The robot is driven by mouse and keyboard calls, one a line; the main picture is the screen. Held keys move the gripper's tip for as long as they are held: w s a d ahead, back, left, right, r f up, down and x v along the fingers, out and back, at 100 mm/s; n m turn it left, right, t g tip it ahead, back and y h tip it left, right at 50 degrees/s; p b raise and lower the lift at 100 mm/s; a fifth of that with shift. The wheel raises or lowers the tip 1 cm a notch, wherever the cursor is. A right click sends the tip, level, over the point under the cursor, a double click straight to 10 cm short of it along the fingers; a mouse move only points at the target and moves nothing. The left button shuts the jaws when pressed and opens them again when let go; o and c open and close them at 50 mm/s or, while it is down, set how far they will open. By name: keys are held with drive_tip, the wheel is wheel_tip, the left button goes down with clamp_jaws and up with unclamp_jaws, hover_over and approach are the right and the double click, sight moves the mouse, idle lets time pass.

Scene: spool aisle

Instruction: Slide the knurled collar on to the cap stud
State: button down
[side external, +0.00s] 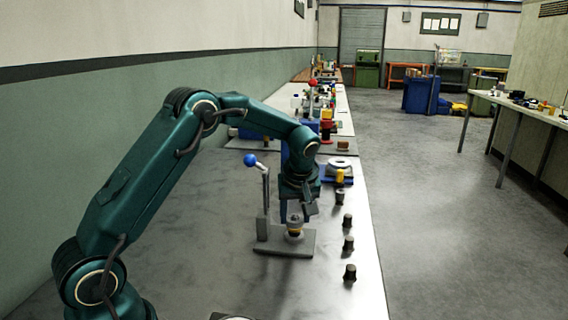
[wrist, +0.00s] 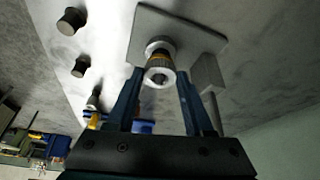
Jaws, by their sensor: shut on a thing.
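A silver-grey knurled collar (wrist: 160,77) shows between my fingertips in the wrist view, with a hole in its near end. My gripper (wrist: 160,72) is shut on it, one blue finger on each side. A brass band (wrist: 160,61) and a grey round part (wrist: 158,45) sit just beyond it, over the grey base plate (side external: 270,241). In the side view my gripper (side external: 301,212) points down over this plate, at the brass-banded part (side external: 295,233). I cannot pick out the cap stud for certain or tell whether the collar is around it.
A lever with a blue knob (side external: 250,160) stands at the plate's left. Several dark knobbed pieces (side external: 348,243) line the bench's right edge. A blue fixture (side external: 336,172) and bench clutter lie behind. The bench left of the plate is clear.

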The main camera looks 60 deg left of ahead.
drive_tip(key=shift+c, duration=1)
unclamp_jaws()
drive_tip(key=shift+v, duration=2.6)
